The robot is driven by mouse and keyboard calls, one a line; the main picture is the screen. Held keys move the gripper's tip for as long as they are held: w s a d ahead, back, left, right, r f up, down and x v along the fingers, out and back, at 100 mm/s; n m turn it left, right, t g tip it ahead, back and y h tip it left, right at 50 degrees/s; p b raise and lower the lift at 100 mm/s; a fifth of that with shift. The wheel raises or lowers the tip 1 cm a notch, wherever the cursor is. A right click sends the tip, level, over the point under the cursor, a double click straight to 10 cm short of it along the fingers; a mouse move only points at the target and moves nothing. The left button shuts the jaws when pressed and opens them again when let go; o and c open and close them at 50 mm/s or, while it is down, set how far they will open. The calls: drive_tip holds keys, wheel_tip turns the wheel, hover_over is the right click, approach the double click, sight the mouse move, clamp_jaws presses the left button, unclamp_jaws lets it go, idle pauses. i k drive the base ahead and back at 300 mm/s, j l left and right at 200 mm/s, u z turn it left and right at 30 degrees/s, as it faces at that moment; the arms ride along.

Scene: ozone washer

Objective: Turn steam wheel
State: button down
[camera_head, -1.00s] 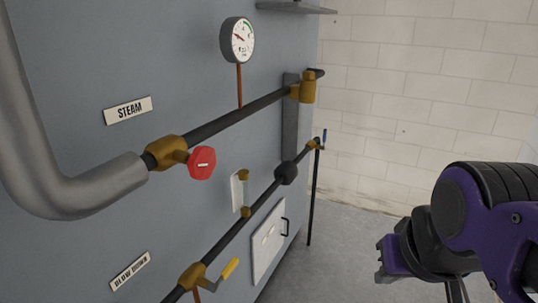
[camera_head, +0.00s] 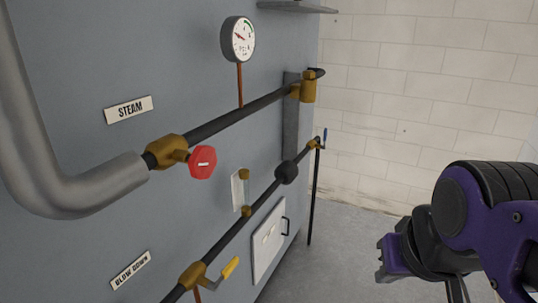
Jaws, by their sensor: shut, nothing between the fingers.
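The red steam wheel (camera_head: 203,162) sits on a brass valve (camera_head: 168,152) in the upper dark pipe. A label reading STEAM (camera_head: 129,110) is on the grey panel above and left of it. My gripper (camera_head: 384,258) is at the lower right, well to the right of the wheel and lower in the picture. It is shut and empty, apart from the wheel, with its tip pointing left. The gap between its fingers is hard to make out from this angle.
A pressure gauge (camera_head: 239,40) stands above the upper pipe. Below runs a lower pipe with a yellow-handled valve (camera_head: 230,268) and a BLOW DOWN label (camera_head: 131,270). A white hatch (camera_head: 268,242) is on the panel. The floor (camera_head: 338,240) between panel and gripper looks clear.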

sight(203, 163)
drive_tip(key=k+l+u, duration=0.1)
drive_tip(key=u, duration=0.25)
drive_tip(key=k+l+u, duration=0.1)
drive_tip(key=u, duration=0.3)
